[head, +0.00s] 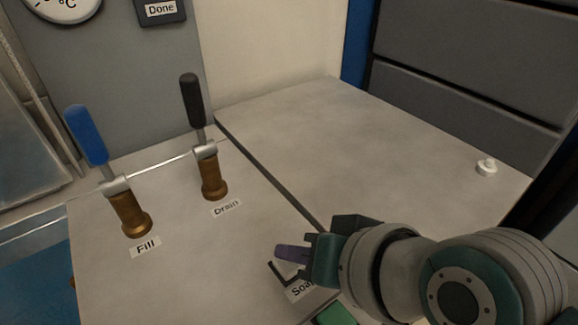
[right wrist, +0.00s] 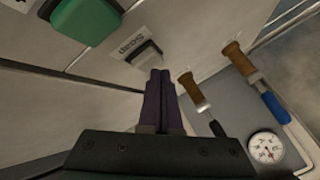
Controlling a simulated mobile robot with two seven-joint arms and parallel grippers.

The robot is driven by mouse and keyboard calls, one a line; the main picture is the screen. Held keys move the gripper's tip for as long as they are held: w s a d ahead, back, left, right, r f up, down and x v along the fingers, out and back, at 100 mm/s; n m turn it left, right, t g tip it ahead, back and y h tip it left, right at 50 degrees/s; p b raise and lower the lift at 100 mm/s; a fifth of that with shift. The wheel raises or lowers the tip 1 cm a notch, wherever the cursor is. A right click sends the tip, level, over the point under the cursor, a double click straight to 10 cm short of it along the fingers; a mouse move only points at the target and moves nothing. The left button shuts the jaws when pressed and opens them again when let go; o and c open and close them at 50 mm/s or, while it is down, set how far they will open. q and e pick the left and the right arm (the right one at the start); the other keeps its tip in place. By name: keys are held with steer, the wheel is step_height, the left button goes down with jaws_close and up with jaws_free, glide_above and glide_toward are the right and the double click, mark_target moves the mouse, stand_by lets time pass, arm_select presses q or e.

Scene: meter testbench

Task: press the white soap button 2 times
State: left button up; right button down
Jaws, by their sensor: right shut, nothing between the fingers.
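The white soap button (right wrist: 146,54) shows in the right wrist view, in a dark-edged housing beside its "Soap" label (right wrist: 130,42). My right gripper (right wrist: 160,73) is shut and empty, with its purple fingertips close to the button in that view. I cannot tell whether they touch it. In the head view my right gripper (head: 280,252) reaches in from the right over the soap housing. It hides most of the button there and part of the "Soap" label (head: 300,290). My left gripper is not in view.
A green button (head: 335,315) lies near the soap label. The blue-handled Fill lever (head: 88,135) and black-handled Drain lever (head: 194,100) stand to the left. A small white knob (head: 486,168) sits at the right. The back counter (head: 350,130) is mostly clear.

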mark_target(294, 269)
steer(key=shift+f, duration=0.45)
stand_by(0.4)
steer(key=shift+r, duration=0.1)
steer(key=shift+r+p, duration=0.8)
steer(key=shift+p, duration=0.05)
step_height(294, 269, up, 5)
steer(key=p, duration=0.5)
steer(key=shift+p, duration=0.4)
stand_by(0.5)
stand_by(0.9)
